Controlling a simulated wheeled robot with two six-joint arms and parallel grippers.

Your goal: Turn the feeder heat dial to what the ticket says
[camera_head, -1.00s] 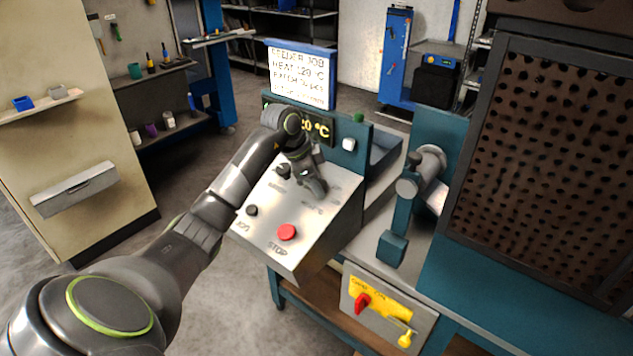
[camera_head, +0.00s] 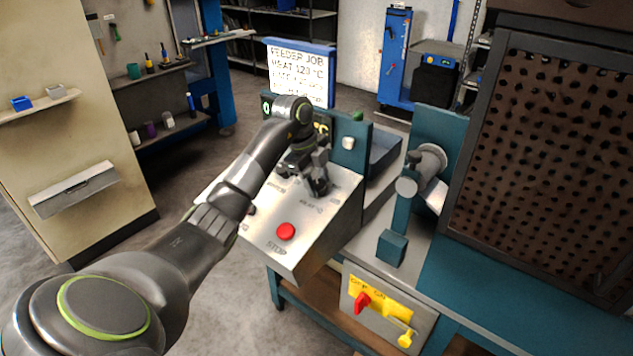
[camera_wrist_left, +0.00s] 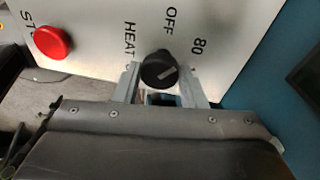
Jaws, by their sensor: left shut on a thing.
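The ticket (camera_head: 300,72) stands above the feeder panel (camera_head: 300,245) in the head view and reads "FEEDER JOB, HEAT 120 °C"; its lower lines are hard to read. The heat dial (camera_wrist_left: 159,70) is a black round knob with a pale pointer line, beside the words HEAT, OFF and 80. Its pointer slants right and slightly up in the wrist view. My left gripper (camera_head: 318,186) is shut on the dial, one finger on each side of it (camera_wrist_left: 160,84). My arm hides most of the display (camera_head: 322,128). My right gripper is out of view.
A red STOP button (camera_head: 286,231) sits on the panel near the dial, and also shows in the wrist view (camera_wrist_left: 52,43). A white button (camera_head: 348,144) is on the upright back panel. A switch box with a red handle (camera_head: 362,302) is below at the front.

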